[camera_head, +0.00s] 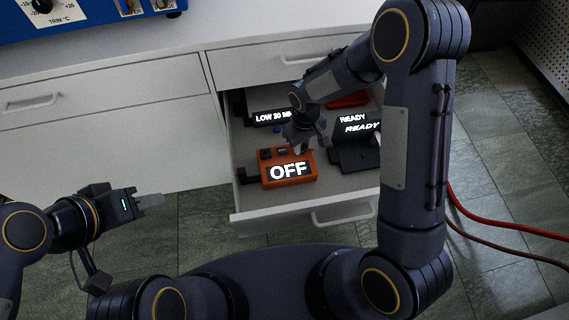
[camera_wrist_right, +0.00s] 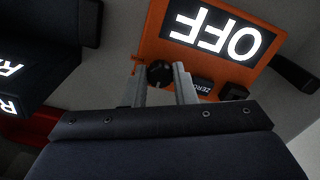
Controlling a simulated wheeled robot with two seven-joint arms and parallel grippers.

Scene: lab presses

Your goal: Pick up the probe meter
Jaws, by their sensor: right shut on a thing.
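The orange meter (camera_head: 290,181), whose lit display reads OFF, lies in the open drawer near its front left. In the right wrist view the orange meter (camera_wrist_right: 266,15) fills the upper right, upside down, with a button marked ZERO. My right gripper (camera_head: 304,146) reaches down into the drawer at the meter's back edge. In the wrist view its fingers (camera_wrist_right: 158,78) are shut around a round black knob (camera_wrist_right: 159,72) on the meter. My left gripper (camera_head: 150,201) is outside the drawer at lower left, empty; its finger gap is not clear.
The open drawer (camera_head: 300,211) also holds dark devices reading READY (camera_head: 352,119) and LOW (camera_head: 268,104), and a red item (camera_head: 349,99) at the back. A blue instrument (camera_head: 95,20) stands on the counter (camera_head: 230,30). Red hoses (camera_head: 500,228) run at the right.

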